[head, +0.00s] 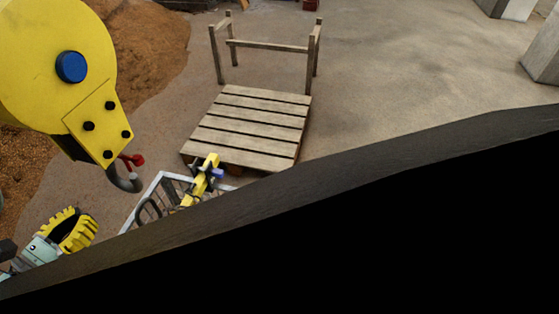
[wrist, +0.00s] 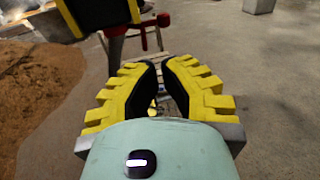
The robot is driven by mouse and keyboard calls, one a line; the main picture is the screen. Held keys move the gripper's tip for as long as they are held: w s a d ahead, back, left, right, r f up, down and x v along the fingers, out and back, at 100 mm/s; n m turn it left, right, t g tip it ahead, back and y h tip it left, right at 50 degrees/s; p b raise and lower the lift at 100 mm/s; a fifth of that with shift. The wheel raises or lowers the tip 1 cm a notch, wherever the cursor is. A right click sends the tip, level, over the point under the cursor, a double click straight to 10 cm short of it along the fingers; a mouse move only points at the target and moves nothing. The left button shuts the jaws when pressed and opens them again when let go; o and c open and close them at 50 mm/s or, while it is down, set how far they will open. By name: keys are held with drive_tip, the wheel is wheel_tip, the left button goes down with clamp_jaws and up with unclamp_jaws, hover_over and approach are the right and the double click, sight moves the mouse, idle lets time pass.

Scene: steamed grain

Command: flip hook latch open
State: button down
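A big yellow hook block (head: 60,60) with a blue bolt fills the upper left of the head view. A grey hook (head: 125,180) hangs below it, with a red latch (head: 132,160) at its throat. In the wrist view, the block (wrist: 100,12) is cut off by the top edge, and red latch parts (wrist: 163,19) show beside it. My gripper (head: 72,228) is below and left of the hook, apart from it. In the wrist view my gripper (wrist: 161,64) has a narrow gap between its yellow-and-black fingers, with nothing held. The latch's exact position is unclear.
A wooden pallet (head: 248,117) with a post railing (head: 268,47) lies beyond. A grey metal frame (head: 150,190) and a yellow tool-like object (head: 207,172) stand before it. Brown grain (head: 150,45) is heaped at left. A dark slanted edge hides the lower right.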

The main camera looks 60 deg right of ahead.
sight(135, 165)
drive_tip(key=d, duration=0.4)
drive_tip(key=w+d+p, duration=0.1)
drive_tip(key=d, duration=0.3)
drive_tip(key=w+d+p, duration=0.1)
drive_tip(key=d, duration=0.3)
drive_tip(key=shift+w+d, duration=0.15)
drive_tip(key=shift+d, duration=0.1)
